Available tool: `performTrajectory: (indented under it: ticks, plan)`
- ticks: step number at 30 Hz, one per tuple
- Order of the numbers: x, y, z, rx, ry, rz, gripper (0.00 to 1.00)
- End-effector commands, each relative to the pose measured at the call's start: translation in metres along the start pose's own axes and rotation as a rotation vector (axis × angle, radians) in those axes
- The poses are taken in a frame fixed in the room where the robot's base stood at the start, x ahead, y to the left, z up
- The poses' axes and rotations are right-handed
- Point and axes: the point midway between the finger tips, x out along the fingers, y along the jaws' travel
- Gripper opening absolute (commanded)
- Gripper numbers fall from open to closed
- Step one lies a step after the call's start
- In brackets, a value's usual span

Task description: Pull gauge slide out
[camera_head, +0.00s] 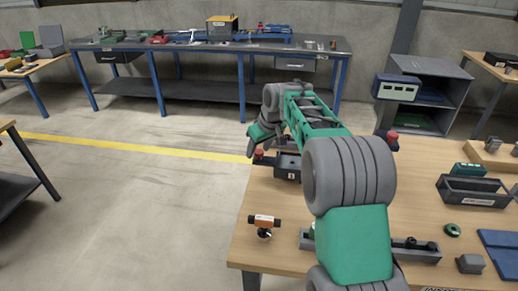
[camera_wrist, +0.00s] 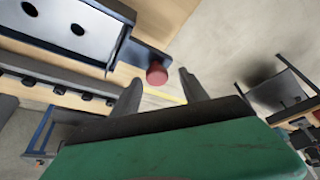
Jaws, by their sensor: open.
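A red knob (camera_wrist: 157,74) stands on the end of a dark slide bar (camera_wrist: 150,55) in the wrist view. The bar sticks out beside a plate-topped block (camera_wrist: 75,25) with dark holes; I take it as the gauge slide. In the head view a red knob (camera_head: 259,154) shows at the table's far left edge, just below my gripper (camera_head: 258,138). In the wrist view my gripper (camera_wrist: 160,77) is open and empty. The knob appears between its fingertips; the remaining gap in depth cannot be told. My arm hides part of the fixture in the head view.
An orange-and-black part (camera_head: 264,222) and a grey rail (camera_head: 415,252) lie nearer on the wooden table (camera_head: 265,195). Another red knob (camera_head: 392,137) shows right of my arm. Open floor lies left of the table.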

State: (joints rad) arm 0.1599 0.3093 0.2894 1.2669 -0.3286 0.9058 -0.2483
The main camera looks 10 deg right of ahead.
Motion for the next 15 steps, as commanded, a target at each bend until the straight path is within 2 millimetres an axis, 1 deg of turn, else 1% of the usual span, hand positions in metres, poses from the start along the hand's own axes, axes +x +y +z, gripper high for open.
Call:
performTrajectory:
  ticks: [5,8,11,15]
  plan:
    - [0.000,0.000,0.001,0.001,-0.002,0.000,0.51]
    - [-0.007,0.001,0.000,0.001,0.000,0.001,0.51]
    - [-0.024,0.001,0.000,-0.001,0.001,0.001,0.51]
    - [-0.053,0.001,0.000,0.000,0.002,0.002,0.51]
